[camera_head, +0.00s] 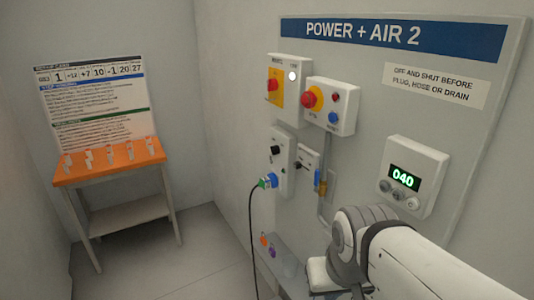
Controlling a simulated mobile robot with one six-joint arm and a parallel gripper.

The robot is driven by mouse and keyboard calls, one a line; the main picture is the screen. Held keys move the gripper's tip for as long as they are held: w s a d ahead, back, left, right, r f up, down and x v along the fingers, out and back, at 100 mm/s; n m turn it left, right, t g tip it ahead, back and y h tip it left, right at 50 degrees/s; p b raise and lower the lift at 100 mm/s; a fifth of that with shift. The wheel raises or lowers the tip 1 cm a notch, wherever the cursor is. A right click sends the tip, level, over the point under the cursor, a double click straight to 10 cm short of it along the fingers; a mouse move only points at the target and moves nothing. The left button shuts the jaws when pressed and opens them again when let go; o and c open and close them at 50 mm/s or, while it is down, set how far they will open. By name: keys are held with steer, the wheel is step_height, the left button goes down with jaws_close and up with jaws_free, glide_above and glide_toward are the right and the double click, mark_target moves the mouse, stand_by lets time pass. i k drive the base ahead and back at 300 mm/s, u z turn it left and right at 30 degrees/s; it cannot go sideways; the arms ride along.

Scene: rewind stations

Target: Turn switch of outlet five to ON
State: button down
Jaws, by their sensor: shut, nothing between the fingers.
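A grey-white outlet box (283,160) is on the wall panel, with a small black knob (275,150) on its upper part. A blue plug (270,181) with a green part and a black cable sits at its lower part. A second, smaller box (308,163) to its right has a dark knob (298,165). No number five is readable on either box, and I cannot tell the switch positions. My white arm reaches in from the lower right, below and right of these boxes. Its fingertips do not show.
Above are a yellow-and-red rotary switch (275,88) and a box with a red button (311,97). A display (404,178) reads 040. The black cable (252,235) hangs to the floor. An orange-topped table (105,176) with several small items stands left. The floor between is clear.

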mark_target(275, 150)
steer(key=z, duration=0.05)
steer(key=k, duration=0.55)
steer(key=u, duration=0.9)
steer(key=i, duration=1.45)
steer(key=z, duration=0.15)
